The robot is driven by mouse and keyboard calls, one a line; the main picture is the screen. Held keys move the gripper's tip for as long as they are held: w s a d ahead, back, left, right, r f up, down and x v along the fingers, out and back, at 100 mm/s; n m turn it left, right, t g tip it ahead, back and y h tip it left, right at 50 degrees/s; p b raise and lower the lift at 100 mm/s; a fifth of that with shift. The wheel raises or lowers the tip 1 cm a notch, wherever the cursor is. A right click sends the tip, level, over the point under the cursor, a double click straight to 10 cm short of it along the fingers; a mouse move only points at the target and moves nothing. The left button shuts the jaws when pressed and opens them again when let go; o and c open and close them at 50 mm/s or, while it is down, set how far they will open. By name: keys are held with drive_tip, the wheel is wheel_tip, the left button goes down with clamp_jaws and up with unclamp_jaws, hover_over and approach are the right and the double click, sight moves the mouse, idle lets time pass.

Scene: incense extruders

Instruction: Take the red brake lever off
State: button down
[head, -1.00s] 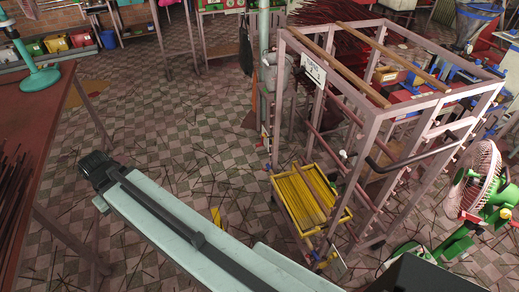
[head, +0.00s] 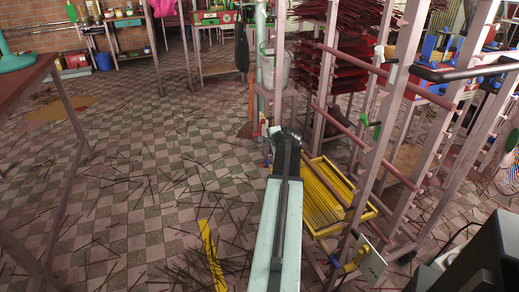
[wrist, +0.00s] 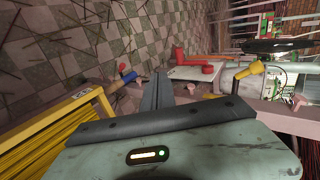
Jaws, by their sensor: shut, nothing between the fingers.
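In the wrist view a red angled part (wrist: 190,62) sits on a pale plate beyond my fingertips, a little to the right. It looks like the red brake lever, but I cannot be sure. My gripper (wrist: 157,78) is shut and empty, apart from it. A blue handle with a small red end (wrist: 125,72) is left of the fingertips. In the head view my gripper (head: 290,133) is by the far end of the yellow tray; I cannot make out the red part there.
The yellow tray (head: 368,212) of sticks is close beside my arm, and it also shows in the wrist view (wrist: 92,103). A pink metal rack (head: 383,130) stands to the right. Loose dark sticks litter the open checkered floor (head: 130,215) to the left.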

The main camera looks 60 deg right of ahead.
drive_tip(key=shift+r, duration=0.1)
drive_tip(key=w+d+r+b+x, duration=0.1)
drive_tip(key=b+x, duration=0.4)
drive_tip(key=x, duration=0.7)
drive_tip(key=shift+w+d+r, duration=0.2)
drive_tip(key=shift+w+r, duration=0.3)
